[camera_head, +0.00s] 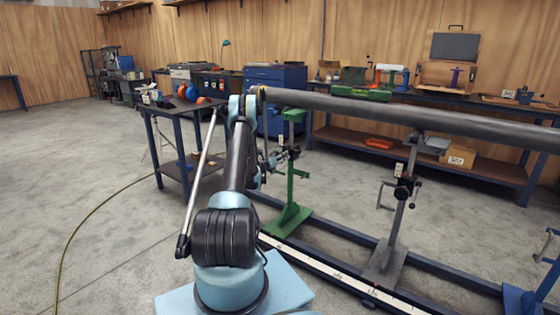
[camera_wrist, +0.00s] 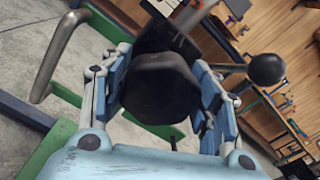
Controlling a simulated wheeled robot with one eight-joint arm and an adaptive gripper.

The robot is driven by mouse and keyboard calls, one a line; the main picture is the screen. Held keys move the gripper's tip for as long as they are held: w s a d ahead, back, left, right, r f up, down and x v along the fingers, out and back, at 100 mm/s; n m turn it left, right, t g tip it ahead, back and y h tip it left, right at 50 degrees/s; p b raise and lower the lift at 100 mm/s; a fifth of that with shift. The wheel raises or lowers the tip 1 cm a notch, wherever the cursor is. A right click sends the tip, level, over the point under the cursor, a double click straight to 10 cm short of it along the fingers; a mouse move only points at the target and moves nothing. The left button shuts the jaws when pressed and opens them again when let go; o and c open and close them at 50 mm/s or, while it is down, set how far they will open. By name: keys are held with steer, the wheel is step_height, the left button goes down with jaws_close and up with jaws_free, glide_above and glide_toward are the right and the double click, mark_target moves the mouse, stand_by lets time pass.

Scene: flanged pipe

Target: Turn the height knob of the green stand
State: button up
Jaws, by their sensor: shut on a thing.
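The green stand (camera_head: 290,190) stands on the floor rail and carries the left end of the long grey pipe (camera_head: 400,111). In the wrist view, the black height knob (camera_wrist: 160,85) sits between the two blue fingers of my gripper (camera_wrist: 163,95), which is shut on it. In the head view my gripper is small and partly hidden by my arm, at the stand's left side. Green parts of the stand (camera_wrist: 48,150) show at the lower left of the wrist view.
A metal crank handle (camera_wrist: 60,55) and a dark ball end (camera_wrist: 266,69) lie close to my fingers. A grey stand (camera_head: 388,260) carries the pipe further right. A small table (camera_head: 178,160) stands at left. Open floor lies further left.

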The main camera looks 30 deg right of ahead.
steer(key=shift+s+d+n, duration=0.1)
steer(key=shift+n, duration=0.9)
steer(key=o, duration=1.1)
steer(key=shift+a, duration=0.2)
steer(key=shift+a, duration=0.3)
steer(key=v, duration=1.1)
